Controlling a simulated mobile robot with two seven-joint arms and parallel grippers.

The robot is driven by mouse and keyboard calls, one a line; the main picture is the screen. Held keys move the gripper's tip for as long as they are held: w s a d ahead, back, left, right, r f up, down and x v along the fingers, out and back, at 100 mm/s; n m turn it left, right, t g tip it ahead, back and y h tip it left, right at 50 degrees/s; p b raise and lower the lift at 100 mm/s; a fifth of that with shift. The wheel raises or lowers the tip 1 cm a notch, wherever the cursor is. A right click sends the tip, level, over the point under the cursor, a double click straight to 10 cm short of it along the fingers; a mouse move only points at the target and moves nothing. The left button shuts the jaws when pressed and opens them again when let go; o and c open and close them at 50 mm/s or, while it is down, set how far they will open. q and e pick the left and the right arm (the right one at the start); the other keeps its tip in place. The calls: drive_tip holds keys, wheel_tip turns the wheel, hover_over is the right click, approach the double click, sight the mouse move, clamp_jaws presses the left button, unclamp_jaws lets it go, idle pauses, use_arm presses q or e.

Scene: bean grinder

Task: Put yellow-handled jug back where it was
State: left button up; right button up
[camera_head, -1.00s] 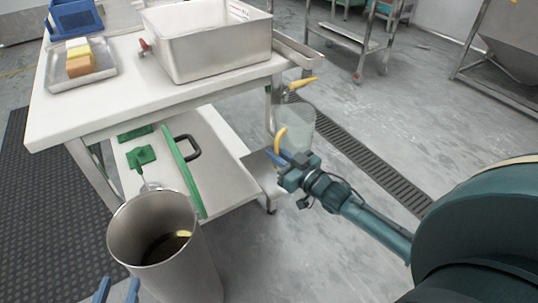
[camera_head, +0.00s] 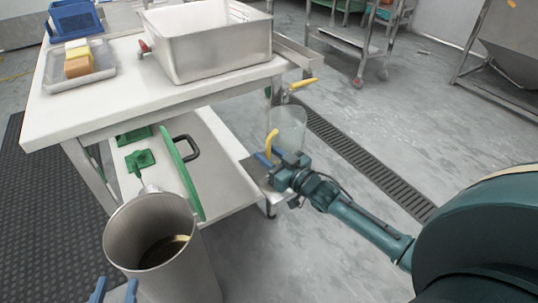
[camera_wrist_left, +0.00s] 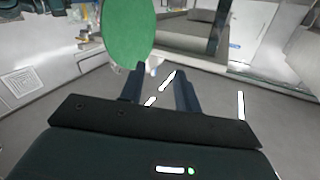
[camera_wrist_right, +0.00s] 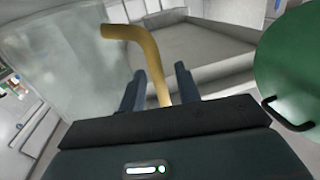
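The clear jug (camera_head: 288,125) with the yellow handle (camera_head: 271,143) is upright at the right end of the cart, by the low metal platform (camera_head: 257,172). Whether its base touches the platform is hidden. My right gripper (camera_head: 268,157) is at the handle. In the right wrist view the handle (camera_wrist_right: 148,48) stands between the two fingers (camera_wrist_right: 157,80), with visible gaps beside it; the jug wall (camera_wrist_right: 75,75) fills the left. My left gripper (camera_head: 116,290) is open and empty at the lower left; its fingers also show apart in the left wrist view (camera_wrist_left: 160,75).
A tall metal pot (camera_head: 190,270) with dark contents stands in front of the cart (camera_head: 150,100). A green disc (camera_head: 182,170) stands by the lower shelf. A yellow-handled valve (camera_head: 303,84) sticks out above the jug. Floor right of the jug is clear around a drain grate (camera_head: 370,165).

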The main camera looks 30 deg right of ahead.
drive_tip(key=shift+r, duration=0.1)
drive_tip(key=shift+s, duration=0.2)
use_arm(q)
drive_tip(key=g+p, duration=0.1)
drive_tip(key=a+n+g+y+p, duration=0.1)
drive_tip(key=p, duration=0.1)
drive_tip(key=shift+s+f, duration=0.15)
drive_tip(key=shift+s, duration=0.05)
use_arm(e)
drive_tip(key=v, duration=1.1)
drive_tip(key=shift+s, duration=0.3)
drive_tip(key=shift+d+r, duration=0.1)
drive_tip(key=shift+r, duration=0.05)
